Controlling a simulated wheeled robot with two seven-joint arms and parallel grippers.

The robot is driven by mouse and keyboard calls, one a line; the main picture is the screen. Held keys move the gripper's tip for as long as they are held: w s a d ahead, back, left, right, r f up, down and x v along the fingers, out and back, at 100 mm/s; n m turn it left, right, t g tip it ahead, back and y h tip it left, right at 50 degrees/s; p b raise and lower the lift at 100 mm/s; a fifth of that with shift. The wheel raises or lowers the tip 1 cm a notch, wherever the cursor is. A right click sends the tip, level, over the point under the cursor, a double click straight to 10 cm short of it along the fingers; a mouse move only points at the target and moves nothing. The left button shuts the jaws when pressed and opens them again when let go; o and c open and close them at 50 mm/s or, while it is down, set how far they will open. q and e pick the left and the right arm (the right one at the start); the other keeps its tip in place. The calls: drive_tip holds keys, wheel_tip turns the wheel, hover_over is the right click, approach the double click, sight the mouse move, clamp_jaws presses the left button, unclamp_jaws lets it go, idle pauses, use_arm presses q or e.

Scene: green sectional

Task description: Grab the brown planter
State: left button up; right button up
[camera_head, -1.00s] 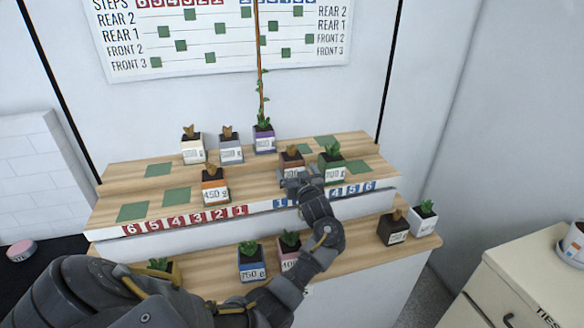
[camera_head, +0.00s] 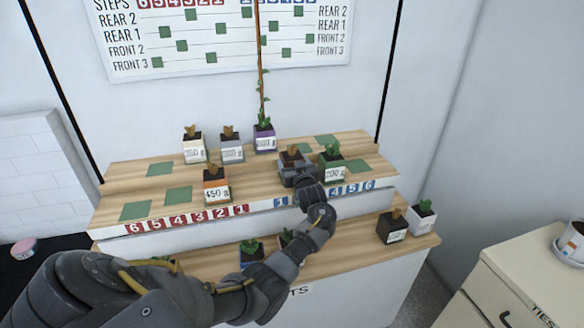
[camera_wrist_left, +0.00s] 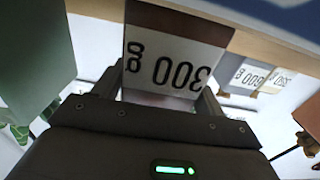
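The brown planter (camera_head: 291,160) with a small brownish plant stands on the right side of the upper wooden step. My left gripper (camera_head: 294,172) is at it from the front and hides most of its lower part. In the left wrist view the planter's white number label (camera_wrist_left: 172,68) fills the middle, with my left gripper's fingers (camera_wrist_left: 165,95) on both sides of it. The fingers are very close to its sides, but I cannot tell if they press on it. My right gripper is not in view.
A green planter (camera_head: 333,165) stands close on the right. An orange-and-black planter (camera_head: 215,185) is to the left, and a purple planter (camera_head: 264,138) with a tall plant is behind. A dark brown planter (camera_head: 392,228) and a white planter (camera_head: 421,216) stand on the lower shelf.

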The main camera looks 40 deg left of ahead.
use_arm(q)
drive_tip(key=c, duration=0.7)
drive_tip(key=shift+r, duration=0.2)
